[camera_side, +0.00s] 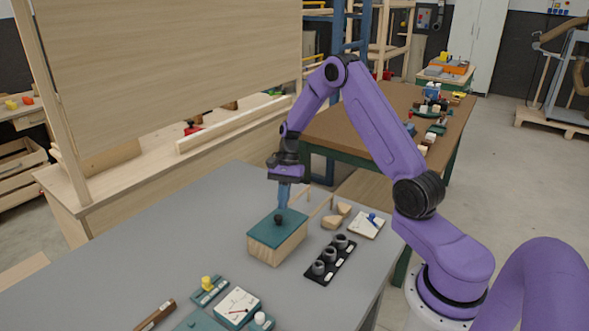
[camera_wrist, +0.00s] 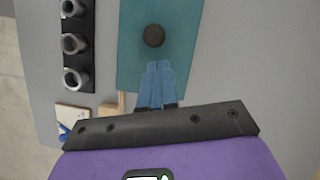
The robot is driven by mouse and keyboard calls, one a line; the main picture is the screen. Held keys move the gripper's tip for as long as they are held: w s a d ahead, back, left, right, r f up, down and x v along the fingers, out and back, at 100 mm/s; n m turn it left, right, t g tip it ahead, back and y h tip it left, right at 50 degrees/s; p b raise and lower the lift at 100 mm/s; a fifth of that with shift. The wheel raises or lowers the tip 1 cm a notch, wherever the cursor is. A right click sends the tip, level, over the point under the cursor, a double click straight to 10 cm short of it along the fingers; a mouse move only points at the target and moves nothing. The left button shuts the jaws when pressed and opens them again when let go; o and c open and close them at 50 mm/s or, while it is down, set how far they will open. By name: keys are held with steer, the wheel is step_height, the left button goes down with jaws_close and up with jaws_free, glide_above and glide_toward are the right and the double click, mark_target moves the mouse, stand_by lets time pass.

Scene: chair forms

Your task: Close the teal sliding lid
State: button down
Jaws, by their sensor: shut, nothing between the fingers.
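A light wooden box (camera_side: 276,252) stands on the grey table, with the teal sliding lid (camera_side: 268,233) on top. In the side view the lid appears to cover the whole box top, with no gap that I can make out. A dark round knob (camera_side: 278,219) sits on the lid. In the wrist view the teal lid (camera_wrist: 186,45) and its knob (camera_wrist: 154,36) show ahead of my fingers. My gripper (camera_side: 283,207) is shut and empty, pointing down over the lid beside the knob. Its blue fingertips (camera_wrist: 160,67) are close to the knob; I cannot tell whether they touch the lid.
A black strip with three grey cups (camera_side: 330,258) lies right of the box. Wooden pieces (camera_side: 336,215) and a white board with a blue item (camera_side: 367,224) lie behind it. Teal and white pieces (camera_side: 238,307) lie at the front. The table's left area is clear.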

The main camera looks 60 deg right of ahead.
steer(key=shift+w+d, duration=0.2)
steer(key=shift+d, duration=0.3)
steer(key=shift+w+d, duration=0.15)
steer(key=shift+d, duration=0.35)
steer(key=v, duration=0.9)
steer(key=s+a+r+n+h, duration=0.1)
steer(key=s+a+r+n, duration=0.1)
steer(key=s+a+n, duration=0.35)
steer(key=s+a+r+n+h, duration=0.1)
steer(key=s+a+r+n, duration=0.15)
steer(key=a, duration=0.55)
steer(key=s+a+r+n+h, duration=0.1)
steer(key=s+a+r+n, duration=0.1)
steer(key=s+a+n, duration=0.4)
steer(key=s+a+n+t, duration=0.1)
steer(key=s+a+n, duration=0.2)
steer(key=s+n, duration=1)
steer(key=s, duration=0.6)
steer(key=shift+a+f+t+h, duration=0.2)
steer(key=shift+f+t+h, duration=0.1)
steer(key=shift+h, duration=0.1)
